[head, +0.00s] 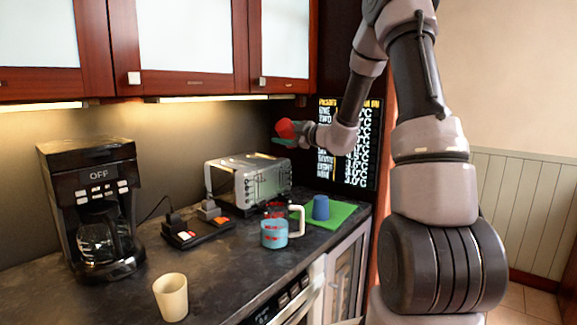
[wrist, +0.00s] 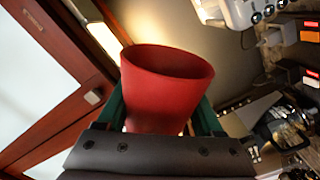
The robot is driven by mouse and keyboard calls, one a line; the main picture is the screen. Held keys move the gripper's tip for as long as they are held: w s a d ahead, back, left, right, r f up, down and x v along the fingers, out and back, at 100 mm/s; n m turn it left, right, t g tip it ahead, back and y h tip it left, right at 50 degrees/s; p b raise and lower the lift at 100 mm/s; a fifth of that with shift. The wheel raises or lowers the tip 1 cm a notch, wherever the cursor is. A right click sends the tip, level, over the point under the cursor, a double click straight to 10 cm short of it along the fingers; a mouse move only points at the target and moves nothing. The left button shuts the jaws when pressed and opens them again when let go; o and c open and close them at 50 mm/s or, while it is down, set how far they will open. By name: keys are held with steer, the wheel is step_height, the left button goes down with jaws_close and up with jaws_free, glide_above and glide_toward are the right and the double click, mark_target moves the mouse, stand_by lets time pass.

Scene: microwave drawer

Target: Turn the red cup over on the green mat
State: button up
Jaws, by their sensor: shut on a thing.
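The red cup (head: 285,129) is held in the air above the toaster in the head view. In the wrist view the red cup (wrist: 165,90) fills the middle, between the two green fingers, its open rim facing away from my gripper. My gripper (head: 287,137) is shut on the cup, and its fingers also show in the wrist view (wrist: 163,118). The green mat (head: 342,213) lies on the counter at the right end, below and to the right of my gripper. A blue cup (head: 321,207) stands on the mat.
The toaster (head: 247,183), a black power strip (head: 199,232), the coffee maker (head: 92,205) and a cream cup (head: 171,297) are further left. Cabinets (head: 190,45) hang above.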

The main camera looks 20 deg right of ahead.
steer(key=shift+m, duration=0.9)
steer(key=m, duration=0.2)
steer(key=shift+m, duration=0.3)
steer(key=m, duration=0.3)
